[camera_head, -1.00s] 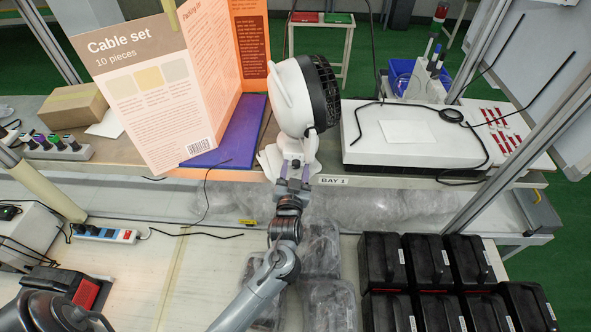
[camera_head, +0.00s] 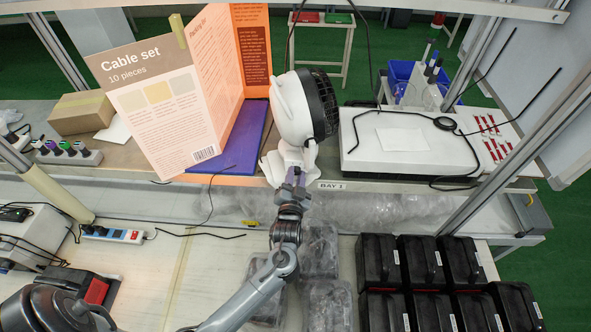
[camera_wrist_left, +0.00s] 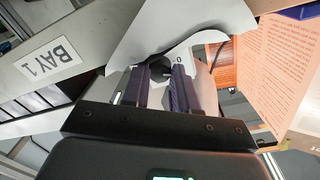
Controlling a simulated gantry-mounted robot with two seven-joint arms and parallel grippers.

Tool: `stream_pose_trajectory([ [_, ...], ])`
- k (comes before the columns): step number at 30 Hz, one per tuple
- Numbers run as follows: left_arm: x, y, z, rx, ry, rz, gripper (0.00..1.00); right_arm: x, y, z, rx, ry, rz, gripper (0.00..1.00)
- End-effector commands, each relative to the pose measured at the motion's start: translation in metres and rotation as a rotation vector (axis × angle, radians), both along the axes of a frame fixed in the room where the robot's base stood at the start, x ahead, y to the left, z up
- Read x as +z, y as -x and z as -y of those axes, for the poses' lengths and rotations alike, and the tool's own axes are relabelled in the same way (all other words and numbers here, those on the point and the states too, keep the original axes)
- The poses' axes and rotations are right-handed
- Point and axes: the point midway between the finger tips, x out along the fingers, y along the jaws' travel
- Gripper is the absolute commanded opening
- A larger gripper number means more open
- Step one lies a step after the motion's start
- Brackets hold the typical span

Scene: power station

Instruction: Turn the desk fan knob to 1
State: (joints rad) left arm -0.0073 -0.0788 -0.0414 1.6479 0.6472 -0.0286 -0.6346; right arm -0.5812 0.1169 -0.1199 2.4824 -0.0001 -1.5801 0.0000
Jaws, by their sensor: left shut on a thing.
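The white desk fan (camera_head: 292,108) with a dark grille stands on the shelf edge, its head turned to the right. Its white base (camera_head: 270,168) faces me. My left gripper (camera_head: 295,174) reaches up to the front of the base. In the left wrist view, the gripper (camera_wrist_left: 172,76) is shut on the small dark knob (camera_wrist_left: 160,66), which sits between its two purple-grey fingers. A "0" mark shows on the white base beside the knob. The fingers hide part of the knob, so I cannot tell its exact setting. My right gripper is not in view.
Black bins (camera_head: 420,262) fill the front right. A "BAY 1" label (camera_head: 333,186) marks the shelf edge.

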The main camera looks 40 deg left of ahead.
Motion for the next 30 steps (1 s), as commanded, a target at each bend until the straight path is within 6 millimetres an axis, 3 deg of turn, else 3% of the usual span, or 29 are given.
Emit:
stream_pose_trajectory([
  [11, 0.0, 0.0, 0.0, -0.001, -0.035, -0.024, 0.0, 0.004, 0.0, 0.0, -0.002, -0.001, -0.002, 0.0],
  [12, 0.0, 0.0, 0.0, -0.001, -0.035, -0.024, 0.29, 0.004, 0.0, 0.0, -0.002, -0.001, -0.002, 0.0],
  [17, 0.0, 0.0, 0.0, -0.001, -0.034, -0.023, 0.53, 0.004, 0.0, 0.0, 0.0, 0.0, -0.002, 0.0],
  [30, -0.004, 0.0, 0.0, -0.001, -0.003, -0.003, 0.53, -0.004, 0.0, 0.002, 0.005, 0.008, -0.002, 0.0],
])
